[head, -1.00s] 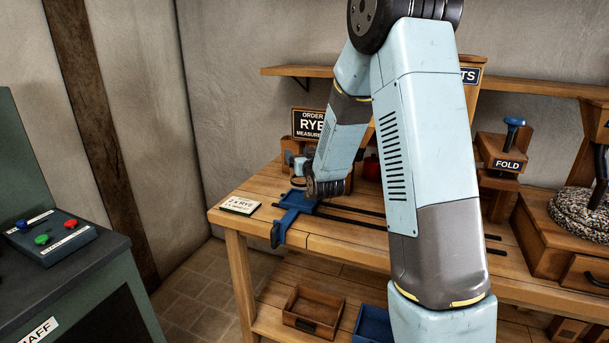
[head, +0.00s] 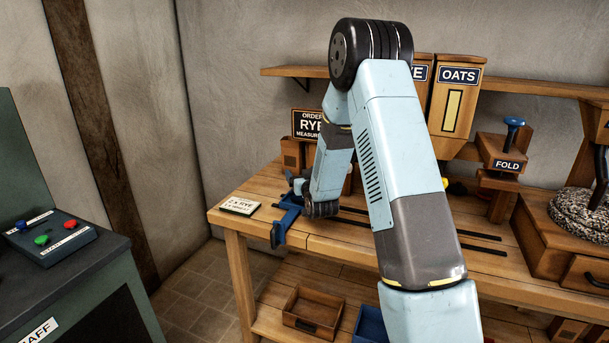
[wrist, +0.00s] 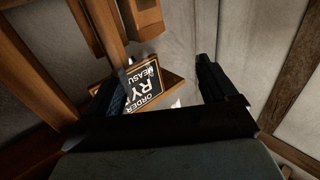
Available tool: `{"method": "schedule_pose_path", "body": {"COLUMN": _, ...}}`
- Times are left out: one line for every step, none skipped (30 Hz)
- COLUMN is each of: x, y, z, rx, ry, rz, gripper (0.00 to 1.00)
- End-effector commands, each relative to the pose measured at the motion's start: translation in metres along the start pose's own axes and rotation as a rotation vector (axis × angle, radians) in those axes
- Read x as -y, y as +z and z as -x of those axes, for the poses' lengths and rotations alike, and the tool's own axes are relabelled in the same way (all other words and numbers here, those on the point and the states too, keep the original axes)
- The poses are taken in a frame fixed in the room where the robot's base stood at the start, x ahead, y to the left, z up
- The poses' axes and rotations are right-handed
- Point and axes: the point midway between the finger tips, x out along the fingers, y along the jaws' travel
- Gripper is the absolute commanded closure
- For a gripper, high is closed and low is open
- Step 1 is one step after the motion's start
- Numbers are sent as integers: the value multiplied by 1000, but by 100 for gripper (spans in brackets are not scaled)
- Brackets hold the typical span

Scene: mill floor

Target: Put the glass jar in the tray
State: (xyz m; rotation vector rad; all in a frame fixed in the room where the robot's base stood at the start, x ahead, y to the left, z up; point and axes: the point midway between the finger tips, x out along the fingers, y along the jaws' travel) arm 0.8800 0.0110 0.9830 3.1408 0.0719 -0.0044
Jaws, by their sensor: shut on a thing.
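My gripper (wrist: 163,75) shows in the wrist view with its two dark fingers apart, one on each side of the view. It is shut on the glass jar, but the clear glass is hard to make out between the fingers. In the head view my gripper (head: 297,184) is small, above the left end of the bench, beside a blue bracket (head: 286,222). A shallow wooden tray (head: 313,309) sits on the lower shelf, with a blue bin (head: 370,325) to its right. I cannot tell which one is the task's tray.
The workbench (head: 262,222) carries a small order card (head: 241,207) and dark rails (head: 466,231). The rye order sign (head: 307,124) stands behind, also seen in the wrist view (wrist: 146,88). A control cabinet (head: 75,268) is at left.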

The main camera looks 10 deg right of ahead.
Motion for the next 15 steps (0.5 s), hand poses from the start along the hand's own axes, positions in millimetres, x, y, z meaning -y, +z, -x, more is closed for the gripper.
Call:
{"method": "schedule_pose_path", "body": {"x": 0, "y": -1, "z": 0, "rx": -2, "ry": 0, "rz": 0, "gripper": 75}}
{"method": "schedule_pose_path", "body": {"x": 0, "y": -1, "z": 0, "rx": -2, "ry": 0, "rz": 0, "gripper": 75}}
{"method": "schedule_pose_path", "body": {"x": 0, "y": -1, "z": 0, "rx": -2, "ry": 0, "rz": 0, "gripper": 75}}
{"method": "schedule_pose_path", "body": {"x": 0, "y": -1, "z": 0, "rx": -2, "ry": 0, "rz": 0, "gripper": 75}}
{"method": "schedule_pose_path", "body": {"x": 0, "y": -1, "z": 0, "rx": -2, "ry": 0, "rz": 0, "gripper": 75}}
{"method": "schedule_pose_path", "body": {"x": 0, "y": -1, "z": 0, "rx": -2, "ry": 0, "rz": 0, "gripper": 75}}
{"method": "schedule_pose_path", "body": {"x": 0, "y": 0, "z": 0, "rx": -2, "ry": 0, "rz": 0, "gripper": 75}}
{"method": "schedule_pose_path", "body": {"x": 0, "y": 0, "z": 0, "rx": -1, "ry": 0, "rz": 0, "gripper": 75}}
{"method": "schedule_pose_path", "body": {"x": 0, "y": 1, "z": 0, "rx": -1, "ry": 0, "rz": 0, "gripper": 14}}
{"method": "schedule_pose_path", "body": {"x": 0, "y": 1, "z": 0, "rx": -1, "ry": 0, "rz": 0, "gripper": 11}}
{"method": "schedule_pose_path", "body": {"x": 0, "y": 1, "z": 0, "rx": -1, "ry": 0, "rz": 0, "gripper": 8}}
{"method": "schedule_pose_path", "body": {"x": 0, "y": 1, "z": 0, "rx": -1, "ry": 0, "rz": 0, "gripper": 4}}
{"method": "schedule_pose_path", "body": {"x": 0, "y": 1, "z": 0, "rx": -1, "ry": 1, "rz": 0, "gripper": 1}}
{"method": "schedule_pose_path", "body": {"x": 0, "y": 1, "z": 0, "rx": -1, "ry": 1, "rz": 0, "gripper": 0}}
{"method": "schedule_pose_path", "body": {"x": -1, "y": 1, "z": 0, "rx": -1, "ry": 1, "rz": 0, "gripper": 0}}
